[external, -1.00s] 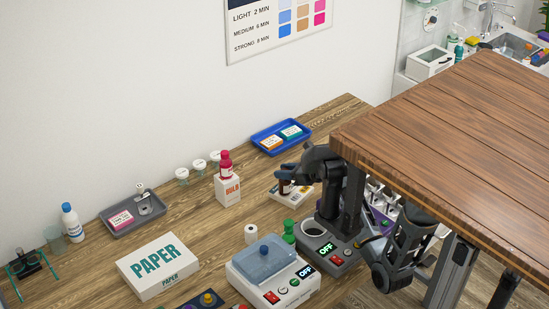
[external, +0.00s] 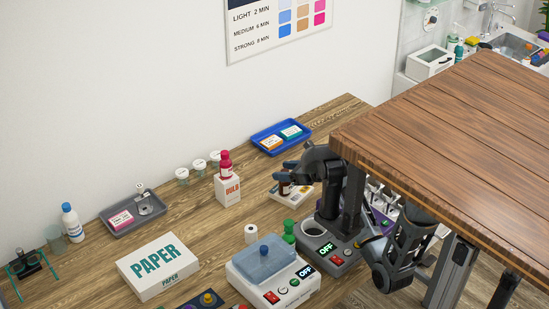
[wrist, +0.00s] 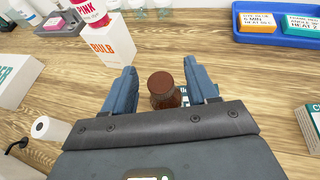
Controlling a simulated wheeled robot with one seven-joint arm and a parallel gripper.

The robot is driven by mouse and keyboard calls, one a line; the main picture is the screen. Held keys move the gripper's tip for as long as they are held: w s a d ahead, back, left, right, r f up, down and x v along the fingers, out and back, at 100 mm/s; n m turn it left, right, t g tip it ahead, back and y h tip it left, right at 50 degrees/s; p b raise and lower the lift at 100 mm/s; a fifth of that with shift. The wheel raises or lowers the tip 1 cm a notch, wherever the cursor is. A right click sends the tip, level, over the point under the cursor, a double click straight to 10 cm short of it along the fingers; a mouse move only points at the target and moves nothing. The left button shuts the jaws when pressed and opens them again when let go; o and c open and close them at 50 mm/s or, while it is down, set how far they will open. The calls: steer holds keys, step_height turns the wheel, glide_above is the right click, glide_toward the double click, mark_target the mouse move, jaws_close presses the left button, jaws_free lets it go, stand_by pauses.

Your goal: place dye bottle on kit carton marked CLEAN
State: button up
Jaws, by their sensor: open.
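A small brown bottle (wrist: 162,84) with a reddish-brown cap stands between the open fingers of my gripper (wrist: 159,70) in the wrist view, with a gap on each side. In the external view my gripper (external: 284,171) is just above the brown bottle (external: 285,187), which is at a low pale carton (external: 303,193). I cannot tell whether the bottle stands on it or beside it. Part of a carton (wrist: 311,128) shows at the right of the wrist view. I cannot read CLEAN on any carton. A pink bottle (external: 225,165) labelled PINK stands upright on a white carton marked BULB (external: 228,190).
A blue tray (external: 257,136) with two small boxes lies behind. Several clear jars (external: 199,165) line the wall. A PAPER box (external: 160,266) and a white device marked OFF (external: 270,272) are in front.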

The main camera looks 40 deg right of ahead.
steer(key=b+v, duration=0.1)
steer(key=v, duration=1.1)
